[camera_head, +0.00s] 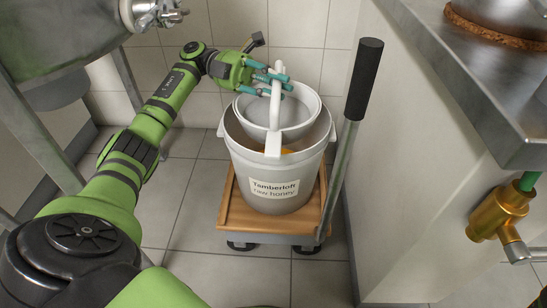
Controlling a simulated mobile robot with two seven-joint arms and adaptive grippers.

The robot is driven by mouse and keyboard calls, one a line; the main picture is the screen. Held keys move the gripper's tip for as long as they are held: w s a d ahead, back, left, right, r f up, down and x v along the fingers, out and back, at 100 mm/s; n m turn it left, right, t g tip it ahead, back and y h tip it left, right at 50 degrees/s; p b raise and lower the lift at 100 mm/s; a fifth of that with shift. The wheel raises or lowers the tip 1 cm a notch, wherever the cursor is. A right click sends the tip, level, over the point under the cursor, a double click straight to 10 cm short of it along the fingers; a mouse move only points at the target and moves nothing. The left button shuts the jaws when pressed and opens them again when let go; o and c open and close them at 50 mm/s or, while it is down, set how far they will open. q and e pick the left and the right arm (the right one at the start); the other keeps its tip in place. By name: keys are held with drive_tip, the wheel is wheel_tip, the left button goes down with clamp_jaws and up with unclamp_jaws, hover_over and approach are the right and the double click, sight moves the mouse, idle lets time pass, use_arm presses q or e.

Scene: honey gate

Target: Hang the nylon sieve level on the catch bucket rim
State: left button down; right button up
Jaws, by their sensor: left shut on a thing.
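The nylon sieve (294,121) is a white round bowl with a white arched handle (275,98) across its top. It is at the mouth of the catch bucket (243,157), a pale grey pail labelled "Tamberloft raw honey". A white lug (273,146) at the sieve's front overlaps the bucket's near rim. I cannot tell whether it rests on that rim. The sieve sits toward the back of the mouth and looks roughly level. My left gripper (277,80), with teal fingers, is shut on the sieve's handle at the upper left.
The bucket stands on a wooden-topped dolly (230,208) with an upright black-gripped handle (364,80) close to its right. A steel tank (60,40) is at upper left. A steel counter (450,70) and brass valve (497,212) are at right. Tiled floor is clear in front.

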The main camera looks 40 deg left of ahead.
use_arm(q)
drive_tip(key=shift+f+b, duration=0.45)
drive_tip(key=shift+f, duration=0.35)
idle(1.1)
drive_tip(key=shift+f, duration=0.45)
idle(0.8)
idle(0.5)
drive_tip(key=c, duration=1.2)
unclamp_jaws()
drive_tip(key=shift+a, duration=0.2)
